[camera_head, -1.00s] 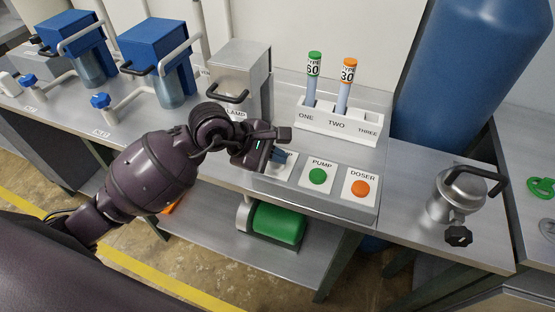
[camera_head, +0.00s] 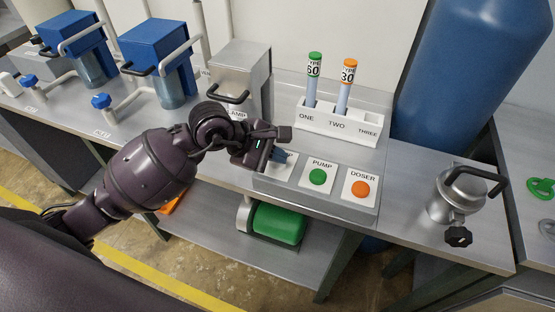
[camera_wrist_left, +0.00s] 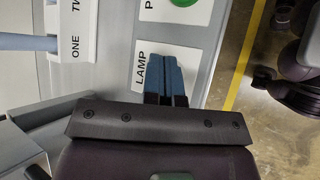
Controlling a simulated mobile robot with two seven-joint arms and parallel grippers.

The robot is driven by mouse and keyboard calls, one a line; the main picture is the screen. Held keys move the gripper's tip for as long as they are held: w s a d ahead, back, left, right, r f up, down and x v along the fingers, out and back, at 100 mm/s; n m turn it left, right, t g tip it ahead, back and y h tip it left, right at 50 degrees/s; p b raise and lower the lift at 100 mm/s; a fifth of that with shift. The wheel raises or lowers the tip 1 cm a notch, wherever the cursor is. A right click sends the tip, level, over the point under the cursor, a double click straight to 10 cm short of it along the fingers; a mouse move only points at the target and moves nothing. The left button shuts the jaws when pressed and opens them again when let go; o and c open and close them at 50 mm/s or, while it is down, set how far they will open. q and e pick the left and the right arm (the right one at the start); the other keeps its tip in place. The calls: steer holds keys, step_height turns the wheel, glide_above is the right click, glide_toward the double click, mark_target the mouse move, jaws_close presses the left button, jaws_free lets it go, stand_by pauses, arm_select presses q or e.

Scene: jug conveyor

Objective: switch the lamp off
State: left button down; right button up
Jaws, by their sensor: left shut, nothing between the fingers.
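The switch panel (camera_head: 330,207) is a grey box with a row of white plates. The PUMP plate has a green button (camera_head: 317,176) and the DOSER plate an orange button (camera_head: 361,188). The LAMP plate (camera_wrist_left: 141,68) is at the row's left end. My left gripper (camera_head: 281,156) is over the LAMP plate. In the left wrist view its blue fingertips (camera_wrist_left: 165,72) are together, empty, and cover most of the plate beside the word LAMP. The lamp's own control is hidden behind them, and I cannot tell whether they touch it. My right gripper is not in view.
Behind the panel a white rack (camera_head: 340,128) holds a green-capped tube (camera_head: 313,78) and an orange-capped tube (camera_head: 346,84). A metal box (camera_head: 240,72) with a black handle stands behind my arm. A metal jug (camera_head: 457,196) stands right of the panel, with bare bench between.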

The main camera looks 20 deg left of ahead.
mark_target(277, 165)
arm_select(q)
steer(key=shift+r+p, duration=1.7)
steer(key=shift+r, duration=1.4)
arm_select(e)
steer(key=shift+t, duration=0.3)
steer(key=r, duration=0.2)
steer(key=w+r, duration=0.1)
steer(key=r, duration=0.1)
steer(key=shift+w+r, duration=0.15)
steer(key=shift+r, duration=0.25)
